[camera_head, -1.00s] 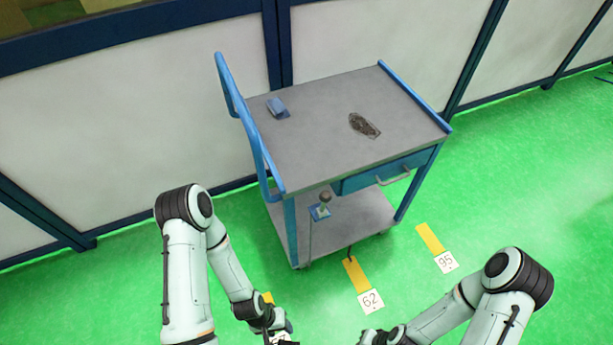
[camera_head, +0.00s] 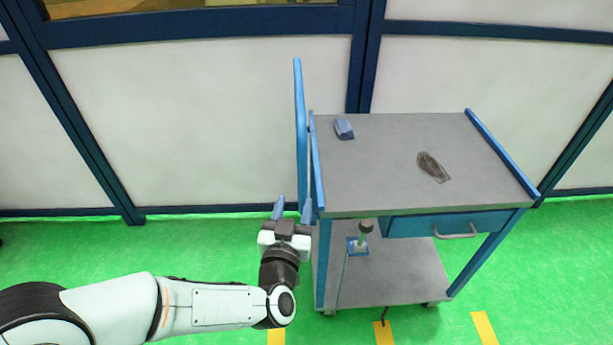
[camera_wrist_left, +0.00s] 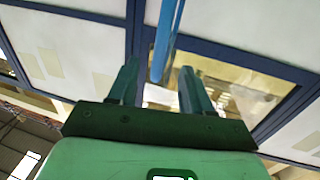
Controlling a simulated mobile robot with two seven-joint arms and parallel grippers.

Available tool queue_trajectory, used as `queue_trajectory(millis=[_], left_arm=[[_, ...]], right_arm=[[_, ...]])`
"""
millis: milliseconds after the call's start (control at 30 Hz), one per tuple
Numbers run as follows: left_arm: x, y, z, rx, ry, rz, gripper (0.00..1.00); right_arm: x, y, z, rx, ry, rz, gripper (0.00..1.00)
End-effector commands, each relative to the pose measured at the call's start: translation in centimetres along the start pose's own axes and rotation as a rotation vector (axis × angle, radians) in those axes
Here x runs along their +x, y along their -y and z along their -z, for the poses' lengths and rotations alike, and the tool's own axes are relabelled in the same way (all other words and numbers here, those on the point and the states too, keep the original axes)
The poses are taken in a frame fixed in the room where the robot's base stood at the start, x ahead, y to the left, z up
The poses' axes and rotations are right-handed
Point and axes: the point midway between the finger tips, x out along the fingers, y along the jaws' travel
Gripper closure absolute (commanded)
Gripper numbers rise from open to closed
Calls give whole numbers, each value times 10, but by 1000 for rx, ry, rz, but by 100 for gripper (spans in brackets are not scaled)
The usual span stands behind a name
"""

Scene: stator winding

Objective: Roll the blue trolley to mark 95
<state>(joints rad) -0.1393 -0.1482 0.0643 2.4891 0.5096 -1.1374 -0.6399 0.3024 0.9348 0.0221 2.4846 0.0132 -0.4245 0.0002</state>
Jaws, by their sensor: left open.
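The blue trolley (camera_head: 340,265) stands by the wall, with a grey top, a drawer and a lower shelf. Its blue push handle (camera_head: 301,125) rises at its left end. My left gripper (camera_head: 292,209) is open, fingers up, beside the near part of the handle. In the left wrist view the handle bar (camera_wrist_left: 167,40) appears between the spread fingers (camera_wrist_left: 159,85); I cannot tell whether they touch it. The right-hand yellow floor strip (camera_head: 485,328) lies in front of the trolley's right end; its number card is out of frame. My right gripper is out of view.
A blue-grey object (camera_head: 344,129) and a dark flat item (camera_head: 433,167) lie on the trolley top. Further yellow strips (camera_head: 383,333) show at the bottom edge. White panels with dark blue frames (camera_head: 200,120) stand behind. Green floor is open at the right.

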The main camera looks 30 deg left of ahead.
Motion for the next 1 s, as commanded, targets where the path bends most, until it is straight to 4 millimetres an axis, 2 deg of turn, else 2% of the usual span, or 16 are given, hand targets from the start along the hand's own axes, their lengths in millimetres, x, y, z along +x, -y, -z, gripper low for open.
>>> queue_trajectory(millis=[167,267,500,700,833,1000], left_arm=[[10,2,6,-2,-16,11,51],[27,3,5,-1,-13,11,51],[79,3,6,-2,-13,10,51],[114,3,6,-2,-12,9,51],[126,3,6,-2,-12,7,51],[133,3,6,-2,-13,7,51]], right_arm=[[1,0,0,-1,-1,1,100],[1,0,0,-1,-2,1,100],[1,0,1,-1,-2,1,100],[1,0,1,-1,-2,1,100],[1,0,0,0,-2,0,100],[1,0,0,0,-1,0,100]])
